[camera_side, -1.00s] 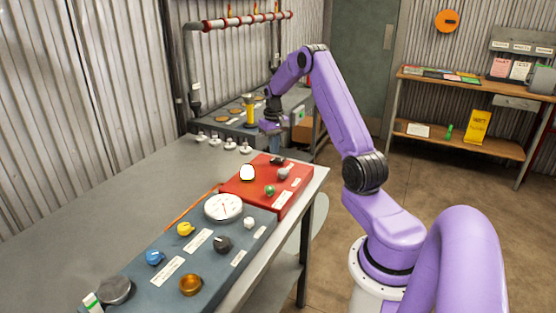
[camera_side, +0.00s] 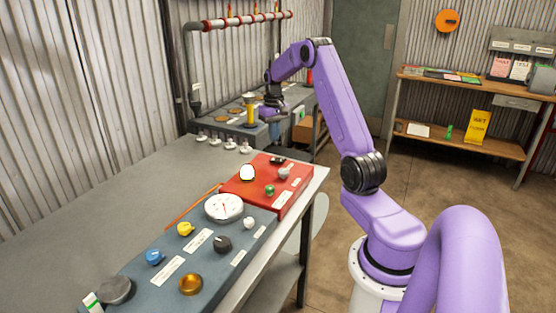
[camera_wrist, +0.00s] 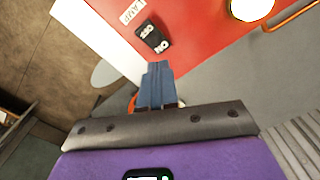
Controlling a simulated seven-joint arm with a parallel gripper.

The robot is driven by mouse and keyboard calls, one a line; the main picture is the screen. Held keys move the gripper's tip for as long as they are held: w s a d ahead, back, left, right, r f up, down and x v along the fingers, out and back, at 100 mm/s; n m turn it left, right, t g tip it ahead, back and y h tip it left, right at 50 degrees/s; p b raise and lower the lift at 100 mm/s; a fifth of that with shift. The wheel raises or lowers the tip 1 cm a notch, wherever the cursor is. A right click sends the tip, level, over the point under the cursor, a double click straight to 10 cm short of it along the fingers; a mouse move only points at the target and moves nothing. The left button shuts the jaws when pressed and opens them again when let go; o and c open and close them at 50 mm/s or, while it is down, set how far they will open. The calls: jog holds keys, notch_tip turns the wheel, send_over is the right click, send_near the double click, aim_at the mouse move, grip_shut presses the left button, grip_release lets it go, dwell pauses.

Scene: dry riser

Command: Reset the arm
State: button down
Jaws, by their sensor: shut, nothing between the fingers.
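My purple arm reaches over the far end of the grey bench. My gripper (camera_side: 274,130) points down, beyond the far edge of the red panel (camera_side: 246,198) and apart from it. In the wrist view my gripper (camera_wrist: 158,72) shows its blue-grey fingers together with nothing between them. The red panel (camera_wrist: 205,25) also shows there, with a black switch (camera_wrist: 152,38) marked ON and OFF and part of a white lamp (camera_wrist: 251,8). The very tips of the fingers are small and hard to make out in the side view.
A blue-grey panel (camera_side: 136,265) with a white dial (camera_side: 224,207) and several knobs lies nearer the camera. Several small valves (camera_side: 215,140) line the bench. The bench's left side is clear.

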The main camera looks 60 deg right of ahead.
jog(key=w+a+r+n, duration=0.1)
jog(key=a+r+n, duration=0.1)
jog(key=a, duration=0.7)
jog(key=w+a+r+n, duration=0.1)
jog(key=a+r+n, duration=0.1)
jog(key=a, duration=0.7)
jog(key=s+a+r+n, duration=0.1)
jog(key=s+a+n, duration=0.15)
jog(key=a, duration=0.45)
jog(key=s+a+r+n, duration=0.1)
jog(key=s+a+n, duration=0.15)
jog(key=a, duration=0.45)
jog(key=s+a+n, duration=0.4)
jog(key=s+a, duration=0.5)
jog(key=s, duration=0.2)
jog(key=s+n, duration=0.5)
jog(key=s, duration=1)
jog(key=shift+a+f+n, duration=0.3)
jog(key=shift+a, duration=0.1)
